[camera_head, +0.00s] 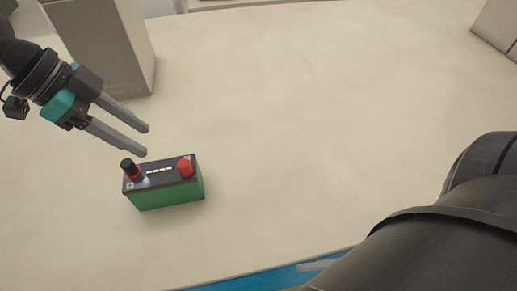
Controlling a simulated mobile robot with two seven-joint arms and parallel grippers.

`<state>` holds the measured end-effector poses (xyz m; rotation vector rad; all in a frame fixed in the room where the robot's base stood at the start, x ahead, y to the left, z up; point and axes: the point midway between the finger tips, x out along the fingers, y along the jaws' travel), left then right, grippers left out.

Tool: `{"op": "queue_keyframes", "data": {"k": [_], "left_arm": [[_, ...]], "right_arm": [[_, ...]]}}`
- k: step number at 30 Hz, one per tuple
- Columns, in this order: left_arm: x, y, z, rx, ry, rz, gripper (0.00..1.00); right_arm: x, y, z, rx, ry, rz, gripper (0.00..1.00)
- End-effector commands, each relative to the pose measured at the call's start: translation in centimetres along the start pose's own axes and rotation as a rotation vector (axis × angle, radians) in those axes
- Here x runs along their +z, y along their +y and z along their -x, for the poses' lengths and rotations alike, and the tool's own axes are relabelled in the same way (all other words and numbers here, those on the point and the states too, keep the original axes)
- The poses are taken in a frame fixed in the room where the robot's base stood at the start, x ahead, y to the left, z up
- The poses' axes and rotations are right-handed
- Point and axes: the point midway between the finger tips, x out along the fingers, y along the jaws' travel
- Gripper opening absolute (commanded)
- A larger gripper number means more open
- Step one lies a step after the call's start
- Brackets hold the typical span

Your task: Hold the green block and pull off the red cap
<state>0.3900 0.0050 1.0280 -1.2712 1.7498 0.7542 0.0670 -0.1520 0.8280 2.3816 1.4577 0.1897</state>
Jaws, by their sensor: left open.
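The green block (168,196) looks like a battery with a dark grey top and green sides. It stands upright on the pale surface, left of centre. The red cap (185,166) sits on the right end of its top. A black post (128,168) with a red ring stands on the left end, slightly tilted in the picture. My left gripper (146,140) is open and empty, with its two grey fingers just behind and above the block, apart from it. My right gripper is not in view.
A grey box-like pillar (110,50) stands at the back left, behind my left gripper. Another pale block (497,25) is at the top right corner. A blue strip (270,278) shows beyond the front edge. The middle of the surface (300,120) is clear.

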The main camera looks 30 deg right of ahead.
Motion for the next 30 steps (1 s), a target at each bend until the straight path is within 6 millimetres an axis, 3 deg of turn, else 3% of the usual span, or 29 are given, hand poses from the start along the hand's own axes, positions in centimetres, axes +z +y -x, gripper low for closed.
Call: {"op": "queue_keyframes", "data": {"k": [6, 11, 18, 24, 30], "left_arm": [[0.0, 0.0, 0.0, 0.000, 0.000, 0.000, 0.50], [0.0, 0.0, 0.0, 0.000, 0.000, 0.000, 0.50], [0.0, 0.0, 0.0, 0.000, 0.000, 0.000, 0.50], [0.0, 0.0, 0.0, 0.000, 0.000, 0.000, 0.50], [0.0, 0.0, 0.0, 0.000, 0.000, 0.000, 0.50]], "right_arm": [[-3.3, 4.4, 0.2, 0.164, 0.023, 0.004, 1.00], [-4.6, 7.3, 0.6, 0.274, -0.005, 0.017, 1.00], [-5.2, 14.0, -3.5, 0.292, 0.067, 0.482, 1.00], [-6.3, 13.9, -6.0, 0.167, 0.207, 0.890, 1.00], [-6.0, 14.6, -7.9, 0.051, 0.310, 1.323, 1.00]]}}
